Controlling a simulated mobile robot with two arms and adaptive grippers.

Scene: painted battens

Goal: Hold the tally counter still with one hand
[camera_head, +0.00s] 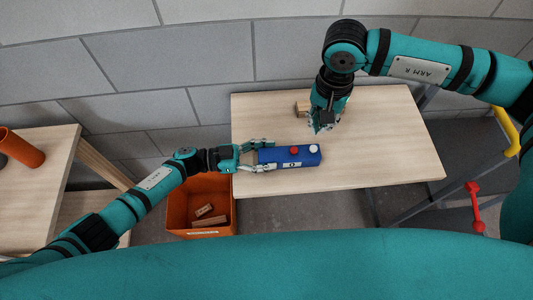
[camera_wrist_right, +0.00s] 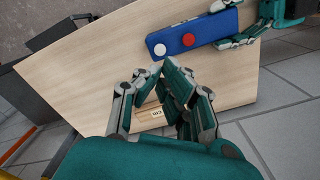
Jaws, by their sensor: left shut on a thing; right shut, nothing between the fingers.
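The blue tally counter (camera_head: 291,157) lies on the light wooden table, with a red button, a white button and a small display on it. My left gripper (camera_head: 262,156) is shut on its left end, one finger on each long side. In the right wrist view the tally counter (camera_wrist_right: 200,32) is near the top, with the left gripper (camera_wrist_right: 245,38) around its far end. My right gripper (camera_head: 322,127) is above the table, to the right of and behind the counter, apart from it. In the right wrist view its fingertips (camera_wrist_right: 160,72) meet with nothing between them.
A small wooden block (camera_head: 302,107) marked with a label lies near the table's back edge (camera_head: 260,97), close to my right gripper. An orange bin (camera_head: 176,212) with several wooden pieces stands below the table's left front. The table's right part is clear.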

